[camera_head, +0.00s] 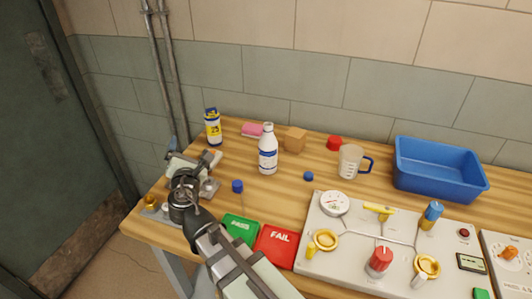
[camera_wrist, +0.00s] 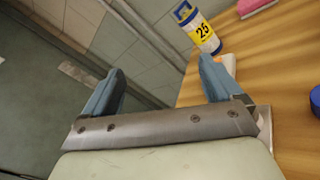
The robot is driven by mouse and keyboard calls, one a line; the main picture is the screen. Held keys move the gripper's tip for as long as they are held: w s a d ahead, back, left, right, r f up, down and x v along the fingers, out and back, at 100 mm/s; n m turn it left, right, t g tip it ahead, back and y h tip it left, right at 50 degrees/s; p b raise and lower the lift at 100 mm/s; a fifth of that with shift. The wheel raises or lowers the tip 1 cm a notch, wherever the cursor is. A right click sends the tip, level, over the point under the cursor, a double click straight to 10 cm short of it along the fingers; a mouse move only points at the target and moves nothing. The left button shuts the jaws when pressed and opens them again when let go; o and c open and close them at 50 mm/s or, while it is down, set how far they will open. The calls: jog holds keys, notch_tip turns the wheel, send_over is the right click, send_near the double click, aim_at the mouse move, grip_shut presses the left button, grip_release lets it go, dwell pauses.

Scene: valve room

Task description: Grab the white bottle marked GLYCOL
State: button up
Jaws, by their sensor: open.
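A white bottle (camera_head: 268,155) with a white cap and a blue band on its label stands upright near the middle of the table in the head view. Its lettering is too small to read. It does not show in the wrist view. My gripper (camera_head: 193,151) is at the table's left end, left of the white bottle and apart from it. In the wrist view my gripper (camera_wrist: 160,70) has its two blue-grey fingers spread, with nothing between them.
A bottle with a yellow "25" label (camera_head: 213,128) stands just beyond my gripper and also shows in the wrist view (camera_wrist: 201,32). A pink block (camera_head: 252,129), a wooden block (camera_head: 295,139) and a measuring cup (camera_head: 350,161) stand nearby. A valve panel (camera_head: 345,240) fills the right front.

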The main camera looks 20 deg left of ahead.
aim_at(266, 157)
jog(key=w+d+f+n+h, duration=0.1)
jog(key=w+d+f+h, duration=0.1)
jog(key=d, duration=0.4)
jog(key=w+d+f+t+h, duration=0.1)
jog(key=w+d+f+h, duration=0.1)
jog(key=w+d, duration=0.3)
jog(key=w+d+f+n+t+h, duration=0.1)
jog(key=w+d+f, duration=0.2)
jog(key=d, duration=0.4)
jog(key=shift+w+d+f+n+h, duration=0.1)
jog(key=shift+w+f+n+h, duration=0.1)
jog(key=shift+n+h, duration=0.15)
jog(key=shift+w+d+f+h, duration=0.1)
jog(key=shift+w+d+h, duration=0.15)
jog(key=shift+w, duration=0.25)
jog(key=shift+w+a, duration=0.2)
jog(key=shift+w, duration=0.9)
jog(key=shift+w+a, duration=0.15)
jog(key=shift+w, duration=1)
jog(key=shift+w+a, duration=0.2)
jog(key=shift+w, duration=0.9)
jog(key=c, duration=1.2)
